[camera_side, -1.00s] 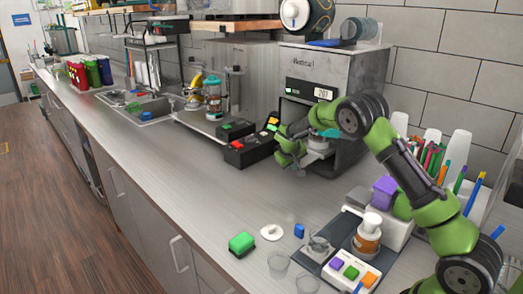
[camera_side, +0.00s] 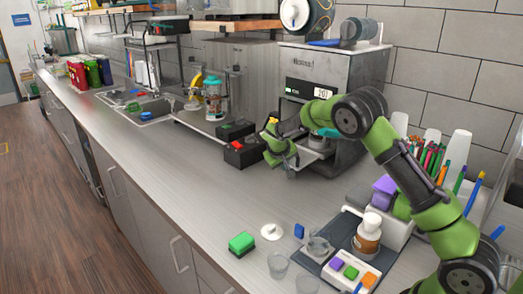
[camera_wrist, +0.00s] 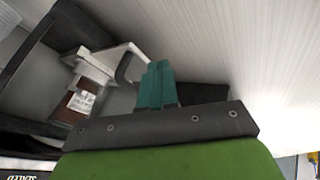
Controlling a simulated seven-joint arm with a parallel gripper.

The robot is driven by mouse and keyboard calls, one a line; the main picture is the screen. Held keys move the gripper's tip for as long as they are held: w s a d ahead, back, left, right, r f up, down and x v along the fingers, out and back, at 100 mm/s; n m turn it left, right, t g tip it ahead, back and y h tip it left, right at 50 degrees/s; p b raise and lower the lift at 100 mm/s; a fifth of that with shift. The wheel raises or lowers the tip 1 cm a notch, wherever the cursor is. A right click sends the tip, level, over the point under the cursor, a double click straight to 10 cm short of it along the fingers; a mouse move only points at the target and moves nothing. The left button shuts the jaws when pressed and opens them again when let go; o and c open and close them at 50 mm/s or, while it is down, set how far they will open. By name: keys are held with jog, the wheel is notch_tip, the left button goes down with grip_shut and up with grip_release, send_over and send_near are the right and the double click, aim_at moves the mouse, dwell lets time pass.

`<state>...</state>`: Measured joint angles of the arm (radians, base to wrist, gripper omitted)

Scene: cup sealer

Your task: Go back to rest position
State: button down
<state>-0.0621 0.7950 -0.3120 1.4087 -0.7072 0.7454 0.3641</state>
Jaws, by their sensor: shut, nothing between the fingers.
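My gripper (camera_wrist: 157,82) shows its teal fingers pressed together, with nothing between them, in the wrist view. In the side view my gripper (camera_side: 280,150) is in front of the sealing machine (camera_side: 325,75), at its lower left; its fingertips are hard to make out there. A cup with brown contents and a white label (camera_wrist: 86,98) shows beside a pale bracket left of the fingers in the wrist view, apart from them. My arm hides part of the machine's opening in the side view.
A black box with coloured buttons (camera_side: 243,152) stands close left of my gripper. A grey tray with bottle and buttons (camera_side: 345,235) lies at the front right, near a green block (camera_side: 241,243) and clear cups (camera_side: 278,265). The middle counter (camera_side: 190,185) is clear.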

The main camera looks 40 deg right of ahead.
jog(key=v, duration=0.7)
jog(key=s+a+r+t+y, duration=0.1)
jog(key=s+a+r+y, duration=0.2)
jog(key=s, duration=0.7)
jog(key=s+a+r+t+y, duration=0.1)
jog(key=s+a+r, duration=0.3)
jog(key=s+a, duration=0.4)
jog(key=s+a+r+t+y, duration=0.1)
jog(key=s+a+r+y, duration=0.3)
jog(key=s, duration=0.8)
jog(key=shift+a+r+t+y, duration=0.3)
jog(key=shift+a+t, duration=0.1)
jog(key=shift+a, duration=0.7)
